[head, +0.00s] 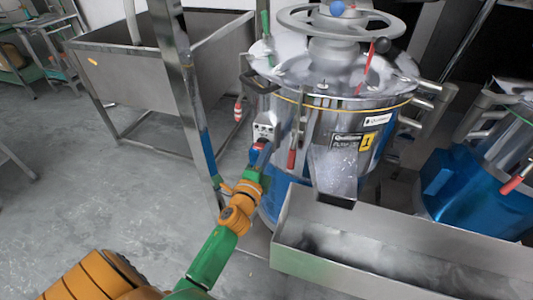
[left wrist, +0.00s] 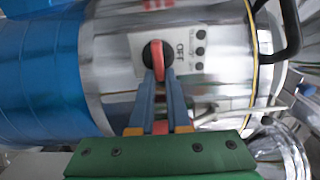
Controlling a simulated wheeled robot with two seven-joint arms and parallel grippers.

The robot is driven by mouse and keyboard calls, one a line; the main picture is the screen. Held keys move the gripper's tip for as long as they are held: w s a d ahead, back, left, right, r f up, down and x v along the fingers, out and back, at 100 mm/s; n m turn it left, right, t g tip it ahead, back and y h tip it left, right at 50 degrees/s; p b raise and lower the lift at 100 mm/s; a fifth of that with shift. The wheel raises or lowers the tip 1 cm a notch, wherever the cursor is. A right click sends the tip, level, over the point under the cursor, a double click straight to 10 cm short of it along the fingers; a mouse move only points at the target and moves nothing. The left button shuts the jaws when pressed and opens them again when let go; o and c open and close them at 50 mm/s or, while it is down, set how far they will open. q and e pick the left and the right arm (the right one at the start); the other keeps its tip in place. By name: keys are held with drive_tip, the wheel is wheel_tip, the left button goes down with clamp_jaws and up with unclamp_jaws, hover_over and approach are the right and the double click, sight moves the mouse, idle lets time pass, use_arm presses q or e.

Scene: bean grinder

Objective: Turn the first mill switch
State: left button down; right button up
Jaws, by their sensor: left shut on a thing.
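The first mill (head: 330,130) is a steel drum with a blue lower part and a yellow "1" label. Its switch is a red knob on a black round base (left wrist: 157,56), on a pale panel marked "OFF" (left wrist: 181,50) in the left wrist view. My left gripper (head: 262,150) reaches the switch panel (head: 266,129) on the mill's left side in the head view. In the left wrist view its blue fingers (left wrist: 160,85) are shut on the red knob, which stands along the finger direction. The fingers hide part of the knob. My right gripper is not in view.
A steel trough (head: 400,245) stands in front of the mill at the right. A second blue and steel mill (head: 480,180) is further right. A steel frame leg (head: 185,90) and a basin (head: 150,65) stand to the left.

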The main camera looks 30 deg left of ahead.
use_arm(q)
drive_tip(key=shift+r, duration=0.1)
drive_tip(key=c, duration=0.9)
unclamp_jaws()
drive_tip(key=shift+w+a, duration=0.1)
drive_tip(key=v, duration=0.7)
drive_tip(key=shift+b, duration=0.3)
